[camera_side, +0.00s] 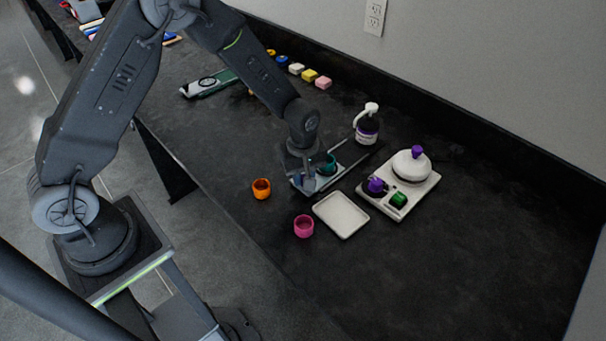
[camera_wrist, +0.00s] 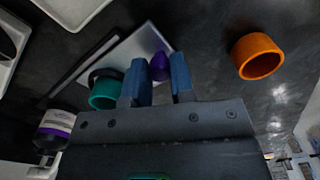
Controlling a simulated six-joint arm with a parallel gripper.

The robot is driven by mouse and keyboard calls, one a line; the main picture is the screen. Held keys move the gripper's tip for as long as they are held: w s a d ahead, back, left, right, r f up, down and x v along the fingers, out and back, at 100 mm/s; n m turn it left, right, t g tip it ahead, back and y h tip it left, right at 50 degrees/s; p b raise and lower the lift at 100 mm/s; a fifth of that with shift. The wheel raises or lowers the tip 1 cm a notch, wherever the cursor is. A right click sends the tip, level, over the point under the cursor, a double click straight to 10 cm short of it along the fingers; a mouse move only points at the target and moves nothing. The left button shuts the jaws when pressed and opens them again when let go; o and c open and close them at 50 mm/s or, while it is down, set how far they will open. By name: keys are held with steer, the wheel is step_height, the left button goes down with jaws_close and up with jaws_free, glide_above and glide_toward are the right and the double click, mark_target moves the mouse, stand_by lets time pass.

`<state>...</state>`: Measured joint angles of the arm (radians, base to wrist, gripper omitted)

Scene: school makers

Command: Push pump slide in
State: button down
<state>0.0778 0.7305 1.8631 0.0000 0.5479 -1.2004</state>
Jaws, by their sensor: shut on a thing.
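My gripper (camera_wrist: 157,72) shows two blue fingers in the wrist view, closed around a purple knob (camera_wrist: 159,65). The knob is over a pale flat plate (camera_wrist: 140,47); the fingers hide how it joins the plate. A teal cup (camera_wrist: 103,94) stands beside the fingers on the left. In the side view my gripper (camera_side: 304,168) is low over the same plate (camera_side: 325,182), with the teal cup (camera_side: 328,164) just to its right. The knob is hidden there. I cannot tell the pump slide's travel.
An orange cup (camera_side: 261,188), a pink cup (camera_side: 303,226) and an empty white tray (camera_side: 341,214) stand nearby. A white-topped pump bottle (camera_side: 367,125) stands behind. A base (camera_side: 431,184) with a white dome is to the right. The bench's right end is clear.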

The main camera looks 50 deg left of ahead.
steer(key=w, duration=1)
steer(key=shift+w, duration=0.3)
steer(key=shift+r, duration=0.1)
steer(key=c, duration=1)
jaws_free()
step_height(320, 180, up, 14)
steer(key=shift+f, duration=0.15)
